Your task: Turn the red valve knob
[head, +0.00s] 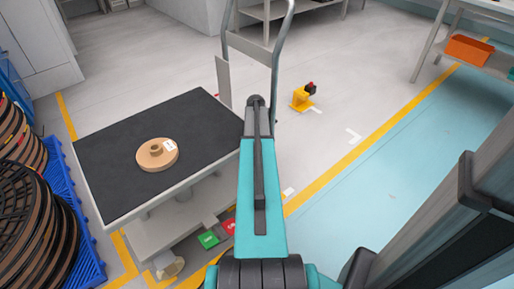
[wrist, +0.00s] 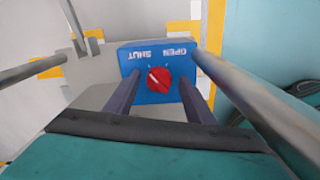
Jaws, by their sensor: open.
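The red valve knob (wrist: 159,79) sits on the face of a blue box (wrist: 148,96) in the wrist view. The box carries white SHUT and OPEN lettering along its far edge. A pale mark on the knob points up and left, toward the SHUT lettering. My gripper (wrist: 159,84) is open, with one dark finger on each side of the knob. Gaps show between the fingers and the knob, and the fingers overlap the box in the picture. How far the tips are from its face I cannot tell. I cannot make out the knob or my gripper in the head view.
In the head view, a dark-topped cart (head: 110,140) bearing a tan disc (head: 157,154) stands at left. Black reels (head: 30,220) sit on a blue pallet (head: 75,215). A yellow fixture (head: 301,98) stands beyond my arm. In the wrist view, a grey bar (wrist: 260,100) passes close at right.

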